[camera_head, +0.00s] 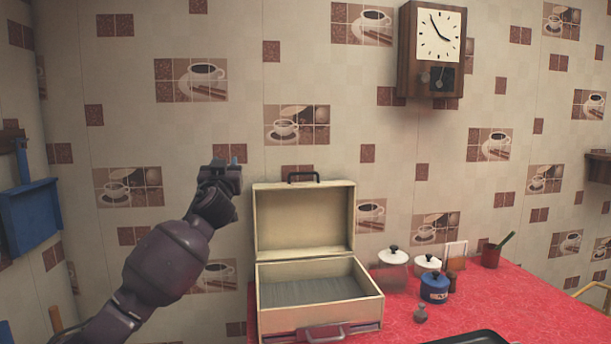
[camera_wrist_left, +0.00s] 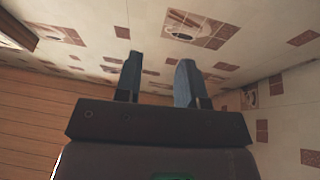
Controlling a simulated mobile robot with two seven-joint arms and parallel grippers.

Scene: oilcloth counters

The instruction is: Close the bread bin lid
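The cream bread bin (camera_head: 320,310) stands on the red counter with its front toward me. Its lid (camera_head: 303,222) is open and stands upright at the back, with a dark handle (camera_head: 303,177) on its top edge. The inside of the bin looks empty. My left gripper (camera_head: 231,162) is raised to the left of the lid, near the height of its handle and apart from it. In the left wrist view the left fingers (camera_wrist_left: 158,80) are spread with nothing between them. My right gripper is not in view.
The red counter (camera_head: 520,305) holds a blue pot (camera_head: 434,287), white lidded pots (camera_head: 393,257), a small brown vase (camera_head: 420,314) and a red cup (camera_head: 491,257) right of the bin. A dark tray (camera_head: 470,338) lies at the front. A clock (camera_head: 433,48) hangs above.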

